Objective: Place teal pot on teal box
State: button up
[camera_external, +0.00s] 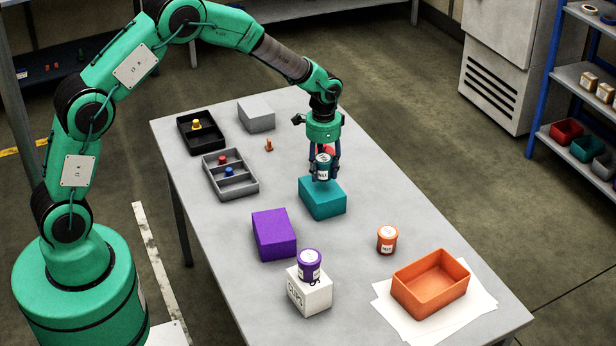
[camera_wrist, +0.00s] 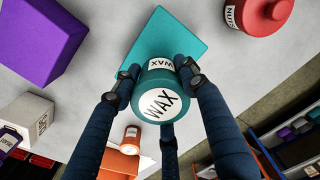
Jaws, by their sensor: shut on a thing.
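My gripper (camera_external: 325,172) is shut on the teal pot (camera_external: 323,161), which has a white label. The pot is upright, directly over the rear part of the teal box (camera_external: 322,202). I cannot tell whether its base touches the box top. In the wrist view, the dark fingers (camera_wrist: 160,78) close around the pot (camera_wrist: 168,92), whose label reads "WAX". The teal box (camera_wrist: 180,38) shows behind the pot, and the pot hides part of its top.
A red pot (camera_wrist: 262,14) stands near the teal box, mostly hidden externally. A purple box (camera_external: 274,238), a purple pot (camera_external: 309,264) on a white box (camera_external: 307,293), an orange pot (camera_external: 387,240) and an orange bin (camera_external: 432,298) stand nearer the camera. Grey tray (camera_external: 248,186) lies left.

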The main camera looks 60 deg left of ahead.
aim_at(322, 177)
jog(key=shift+s+f+b, duration=0.1)
jog(key=shift+f+b, duration=0.25)
jog(key=shift+f, duration=1.2)
jog(key=shift+f, duration=0.1)
jog(key=o, duration=1.3)
notch_tip(322, 177, up, 12)
jog(key=shift+r+p, duration=0.1)
jog(key=shift+p, duration=1)
jog(key=shift+r, duration=0.1)
